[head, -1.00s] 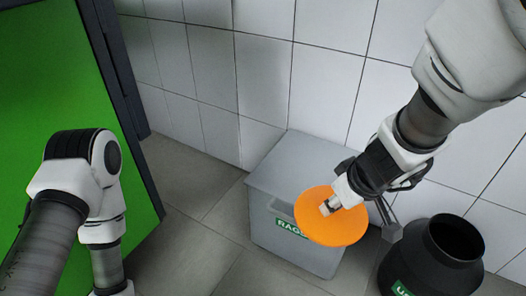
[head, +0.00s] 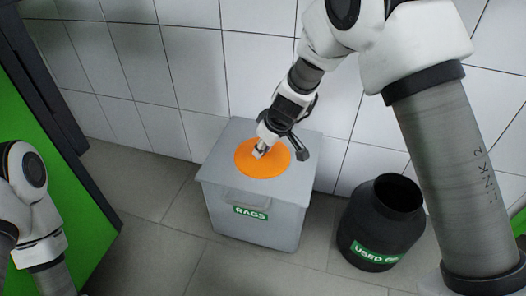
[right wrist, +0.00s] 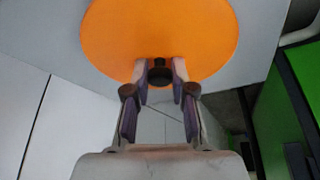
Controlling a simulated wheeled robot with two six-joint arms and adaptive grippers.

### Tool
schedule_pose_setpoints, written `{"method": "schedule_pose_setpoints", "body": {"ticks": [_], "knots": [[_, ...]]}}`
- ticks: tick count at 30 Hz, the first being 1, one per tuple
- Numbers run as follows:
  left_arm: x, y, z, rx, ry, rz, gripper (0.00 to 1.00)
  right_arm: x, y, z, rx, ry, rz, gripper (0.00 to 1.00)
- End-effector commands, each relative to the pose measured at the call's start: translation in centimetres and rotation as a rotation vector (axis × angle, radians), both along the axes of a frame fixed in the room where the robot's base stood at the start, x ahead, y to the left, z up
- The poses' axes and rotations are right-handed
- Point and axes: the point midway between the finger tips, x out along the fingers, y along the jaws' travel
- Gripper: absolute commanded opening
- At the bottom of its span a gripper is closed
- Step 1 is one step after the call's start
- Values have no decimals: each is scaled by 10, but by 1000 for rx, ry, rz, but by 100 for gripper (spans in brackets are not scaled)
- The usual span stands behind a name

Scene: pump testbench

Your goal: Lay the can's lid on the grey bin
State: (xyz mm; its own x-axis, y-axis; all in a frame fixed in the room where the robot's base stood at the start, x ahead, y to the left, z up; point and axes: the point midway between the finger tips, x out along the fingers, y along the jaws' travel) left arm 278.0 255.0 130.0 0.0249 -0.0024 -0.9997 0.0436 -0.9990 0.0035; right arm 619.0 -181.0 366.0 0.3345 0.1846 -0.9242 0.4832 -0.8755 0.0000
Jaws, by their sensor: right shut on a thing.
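The can's lid is a flat orange disc (head: 256,170) with a dark knob, and it lies level over the grey bin's top. My right gripper (head: 259,150) is above the lid, shut on its knob. The right wrist view shows the two fingers (right wrist: 160,70) either side of the knob, with the orange lid (right wrist: 160,28) beyond. The grey bin (head: 221,180), labelled RAGS, has a flat top. I cannot tell whether the lid touches it. The open black can (head: 378,220), labelled USED, stands right of the bin. My left gripper is out of view.
A white tiled wall (head: 150,60) runs close behind the bin and can. A green panel with a dark frame (head: 75,200) stands at the left. The grey tiled floor (head: 150,215) left of the bin is clear.

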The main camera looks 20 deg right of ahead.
Motion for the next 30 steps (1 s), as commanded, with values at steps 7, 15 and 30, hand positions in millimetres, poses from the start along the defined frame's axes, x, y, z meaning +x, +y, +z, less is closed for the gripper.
{"method": "schedule_pose_setpoints", "body": {"ticks": [7,15,30], "knots": [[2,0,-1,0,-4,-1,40,0,0,-1,0,-1,0,0],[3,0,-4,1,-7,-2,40,0,0,-3,0,-1,0,49],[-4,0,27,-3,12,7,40,-12,-6,40,0,-2,-1,49]]}}
